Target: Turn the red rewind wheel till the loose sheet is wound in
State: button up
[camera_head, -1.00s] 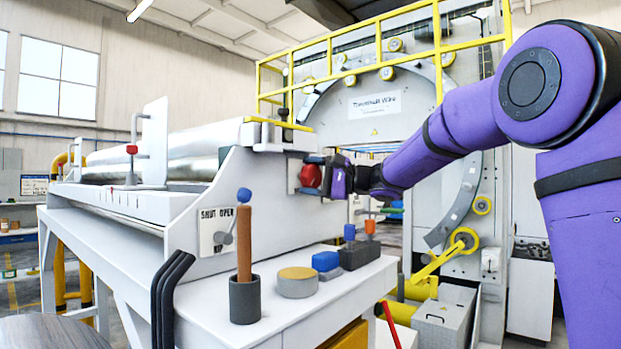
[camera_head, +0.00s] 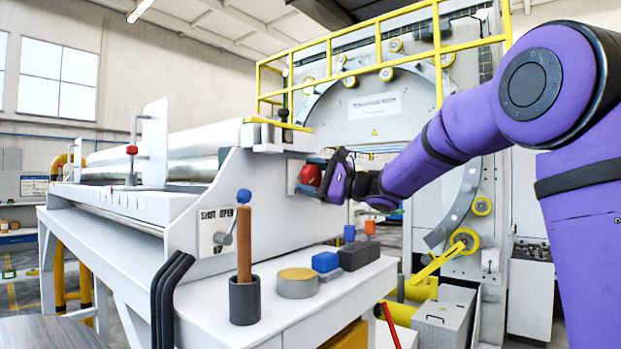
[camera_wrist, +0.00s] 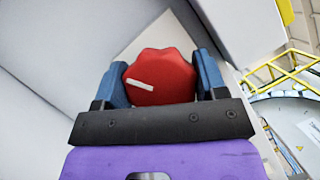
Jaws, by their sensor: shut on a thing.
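The red rewind wheel (camera_head: 311,176) sits on the right end face of the white machine, partly hidden by my gripper in the head view. In the wrist view the wheel (camera_wrist: 162,78) is a lobed red knob with a short white mark on its left part, the mark tilted slightly. My gripper (camera_wrist: 160,84) is shut on the wheel, one blue finger pad on each side. My gripper (camera_head: 325,178) also shows in the head view, reaching in from the right. I cannot make out a loose sheet; silvery rollers (camera_head: 190,152) lie along the machine top.
The white shelf (camera_head: 345,284) below holds a grey cup (camera_head: 244,300) with a brown rod, a tan-topped round tin (camera_head: 297,283) and blue blocks (camera_head: 325,262). A yellow railing (camera_head: 438,60) stands behind my arm.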

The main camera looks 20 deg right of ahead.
jog(key=shift+f, duration=0.1)
jog(key=o, duration=0.9)
jog(key=v, duration=1)
jog(key=shift+s+d, duration=0.2)
jog(key=shift+d, duration=0.2)
